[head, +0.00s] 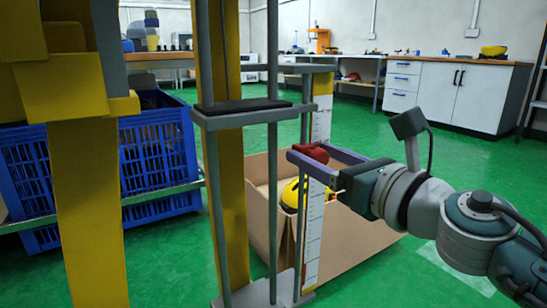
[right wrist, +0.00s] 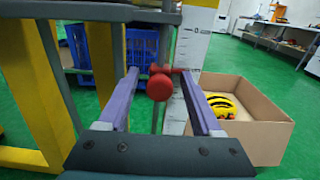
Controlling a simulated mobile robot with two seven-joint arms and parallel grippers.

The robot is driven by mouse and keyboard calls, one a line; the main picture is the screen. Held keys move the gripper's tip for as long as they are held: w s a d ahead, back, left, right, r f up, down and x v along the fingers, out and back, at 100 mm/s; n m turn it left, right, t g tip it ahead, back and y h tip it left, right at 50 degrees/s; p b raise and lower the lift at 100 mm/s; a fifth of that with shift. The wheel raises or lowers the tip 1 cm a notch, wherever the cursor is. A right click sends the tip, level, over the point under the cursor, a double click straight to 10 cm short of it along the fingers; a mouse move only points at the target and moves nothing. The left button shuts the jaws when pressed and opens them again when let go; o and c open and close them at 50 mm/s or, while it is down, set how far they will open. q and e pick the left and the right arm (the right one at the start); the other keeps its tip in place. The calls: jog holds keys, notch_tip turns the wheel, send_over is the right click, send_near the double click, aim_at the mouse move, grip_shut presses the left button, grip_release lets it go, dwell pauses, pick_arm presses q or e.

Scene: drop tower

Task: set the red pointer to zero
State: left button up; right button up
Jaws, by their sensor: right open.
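The red pointer (head: 313,153) has a round red knob. It sits at the white ruled scale (head: 314,225), partway up it. In the right wrist view the knob (right wrist: 160,86) lies between the two purple fingers, with a gap on each side, and a red arm reaches right to the scale (right wrist: 194,48). My right gripper (head: 306,155) is open around the pointer. My left gripper is not in view.
The tower's grey rods and black-topped plate (head: 240,107) stand left of the gripper, with yellow posts (head: 222,200) beside them. A cardboard box (head: 345,240) holding a yellow helmet (head: 291,193) stands behind the scale. A blue crate (head: 158,150) is at left. Green floor is clear beyond.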

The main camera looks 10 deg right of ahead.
jog(key=shift+c, duration=0.3)
grip_shut()
dwell(0.3)
dwell(0.8)
